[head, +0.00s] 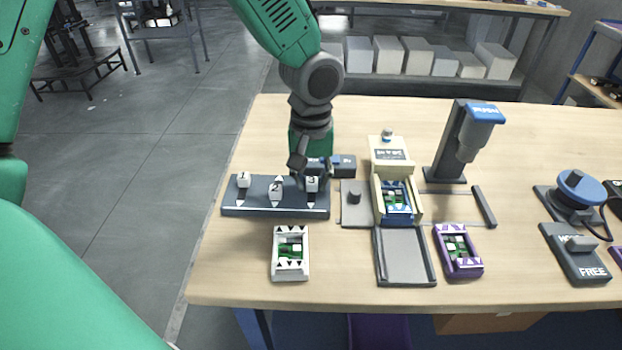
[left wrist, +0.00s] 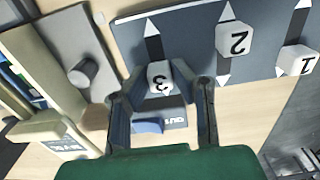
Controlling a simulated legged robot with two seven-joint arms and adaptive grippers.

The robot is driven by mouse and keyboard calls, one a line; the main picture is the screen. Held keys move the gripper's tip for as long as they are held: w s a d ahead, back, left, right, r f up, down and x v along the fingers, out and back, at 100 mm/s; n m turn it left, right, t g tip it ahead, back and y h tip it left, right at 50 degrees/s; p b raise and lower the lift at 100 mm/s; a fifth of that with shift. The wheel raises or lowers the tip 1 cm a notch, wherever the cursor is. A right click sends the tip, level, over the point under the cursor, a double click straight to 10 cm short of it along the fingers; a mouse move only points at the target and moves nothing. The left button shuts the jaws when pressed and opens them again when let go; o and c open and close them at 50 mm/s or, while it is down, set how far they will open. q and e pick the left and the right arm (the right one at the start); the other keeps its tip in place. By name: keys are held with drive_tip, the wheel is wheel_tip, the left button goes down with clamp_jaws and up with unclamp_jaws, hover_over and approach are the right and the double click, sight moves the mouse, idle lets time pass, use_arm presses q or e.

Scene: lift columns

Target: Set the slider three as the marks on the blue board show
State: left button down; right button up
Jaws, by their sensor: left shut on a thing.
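The dark slider panel (head: 259,209) lies at the table's left edge with white numbered knobs. Knob one (head: 244,180) is at the far end of its slot, and knob two (head: 275,191) is nearer the middle. My left gripper (left wrist: 161,92) is shut on knob three, a finger at either side. The blue board (head: 398,203) sits in a cream holder (head: 416,205); its marks are too small to read. My right gripper is not in view.
A white-framed board (head: 290,269) and a purple-framed board (head: 465,266) lie near the front, either side of a grey tray (head: 405,262). A dark box (head: 344,163) stands just behind the panel. A dark post with a blue top (head: 484,113) stands behind right.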

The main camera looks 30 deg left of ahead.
use_arm(q)
drive_tip(key=shift+w+a+r+p, duration=0.1)
drive_tip(key=shift+w+a+p, duration=0.35)
drive_tip(key=shift+p, duration=0.25)
drive_tip(key=shift+w+d, duration=0.25)
drive_tip(key=c, duration=1.5)
unclamp_jaws()
drive_tip(key=shift+o, duration=0.5)
drive_tip(key=shift+w+a+f, duration=0.1)
drive_tip(key=shift+a+f, duration=0.1)
drive_tip(key=shift+a, duration=0.15)
drive_tip(key=shift+r, duration=0.35)
wheel_tip(320, 180, up, 11)
